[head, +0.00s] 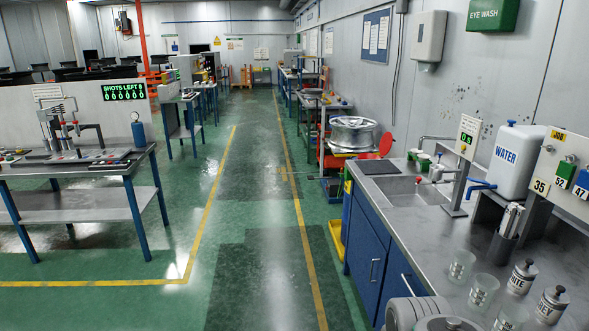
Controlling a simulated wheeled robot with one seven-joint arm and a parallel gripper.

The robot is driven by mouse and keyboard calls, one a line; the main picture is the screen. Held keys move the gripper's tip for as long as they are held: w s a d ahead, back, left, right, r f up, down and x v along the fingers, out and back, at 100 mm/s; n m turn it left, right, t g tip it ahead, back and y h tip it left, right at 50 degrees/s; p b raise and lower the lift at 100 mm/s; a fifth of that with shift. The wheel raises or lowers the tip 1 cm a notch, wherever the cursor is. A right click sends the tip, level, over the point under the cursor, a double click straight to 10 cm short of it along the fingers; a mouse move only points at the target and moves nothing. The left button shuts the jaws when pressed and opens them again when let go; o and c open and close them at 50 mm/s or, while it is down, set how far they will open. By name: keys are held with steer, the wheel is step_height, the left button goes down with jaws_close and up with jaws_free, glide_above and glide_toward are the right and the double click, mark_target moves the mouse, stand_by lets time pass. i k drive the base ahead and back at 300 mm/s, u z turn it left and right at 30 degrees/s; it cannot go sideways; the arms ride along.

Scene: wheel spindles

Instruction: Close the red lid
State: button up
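A red lid-like disc (386,144) shows small in the head view, right of a silver wheel-like drum and beyond the sink counter. It looks raised on edge. A flatter red piece (368,156) lies just below and left of it, and I cannot tell whether the two are joined. What lies under the red parts is hidden behind the counter. My gripper is not in view. A grey rounded part at the bottom edge looks like my arm, well short of the red disc.
The sink counter (415,225) runs along the right, with cups, bottles and a water tank (520,160). A workbench (75,170) stands at left. A yellow bin (337,238) sits beside the blue cabinet. The green floor between is open.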

mark_target(385, 145)
steer(key=u, duration=0.8)
steer(key=i, duration=1.1)
steer(key=u, duration=0.45)
steer(key=i, duration=1.6)
steer(key=z, duration=1.1)
steer(key=i, duration=0.95)
steer(key=z, duration=1.1)
steer(key=i, duration=0.25)
steer(key=z, duration=0.25)
steer(key=k, duration=0.55)
steer(key=u, duration=0.55)
steer(key=i, duration=0.75)
steer(key=u, duration=0.65)
steer(key=i, duration=1.55)
steer(key=z, duration=0.4)
steer(key=i, duration=0.8)
steer(key=z, duration=0.65)
